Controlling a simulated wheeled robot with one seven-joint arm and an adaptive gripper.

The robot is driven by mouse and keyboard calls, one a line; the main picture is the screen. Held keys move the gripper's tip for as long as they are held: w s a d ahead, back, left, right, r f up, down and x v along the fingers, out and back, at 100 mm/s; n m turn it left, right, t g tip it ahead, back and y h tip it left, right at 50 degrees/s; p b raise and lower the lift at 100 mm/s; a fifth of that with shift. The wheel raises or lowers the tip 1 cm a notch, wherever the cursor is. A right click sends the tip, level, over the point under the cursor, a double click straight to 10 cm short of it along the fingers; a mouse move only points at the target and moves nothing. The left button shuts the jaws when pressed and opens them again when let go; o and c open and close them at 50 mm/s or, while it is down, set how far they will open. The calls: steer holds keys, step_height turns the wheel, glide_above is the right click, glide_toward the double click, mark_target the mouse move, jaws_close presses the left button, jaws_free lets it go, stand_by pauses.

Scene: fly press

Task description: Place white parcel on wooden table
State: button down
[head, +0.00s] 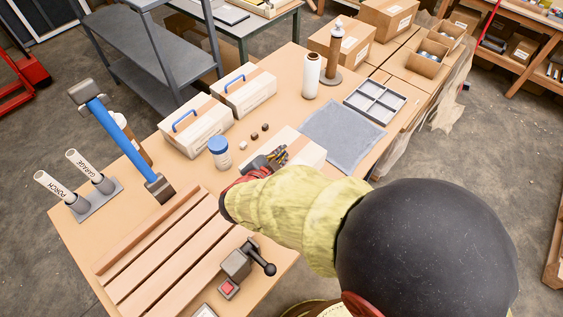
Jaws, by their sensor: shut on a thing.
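My gripper (272,160) reaches in from the lower right and is shut on a white parcel (306,153). The parcel is a pale box with a tan band, at the middle of the wooden table (130,182). My arm and gripper hide its near side and underside, so I cannot tell whether it touches the tabletop. Two similar white parcels with blue handles, one at the left (197,131) and one at the right (246,92), stand on the table to the left of and behind my gripper.
A blue-lidded jar (220,153) and small blocks (254,136) lie close left of my gripper. A grey mat (342,132), divided tray (375,103) and white roll (311,76) are behind right. A slatted board (165,253), lever device (240,265) and hammer (121,139) occupy the left and front.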

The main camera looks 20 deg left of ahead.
steer(key=shift+w+f, duration=0.35)
steer(key=shift+w, duration=0.15)
steer(key=shift+w+a+f+b, duration=0.15)
steer(key=shift+f+b, duration=0.8)
steer(key=shift+f, duration=0.85)
steer(key=c, duration=2)
jaws_free()
steer(key=shift+f, duration=0.1)
steer(key=shift+o, duration=0.2)
steer(key=shift+s+r, duration=0.3)
steer(key=p+v, duration=0.3)
steer(key=v, duration=0.8)
steer(key=shift+s+r+p, duration=0.1)
steer(key=shift+s+p, duration=0.15)
steer(key=shift+p, duration=0.05)
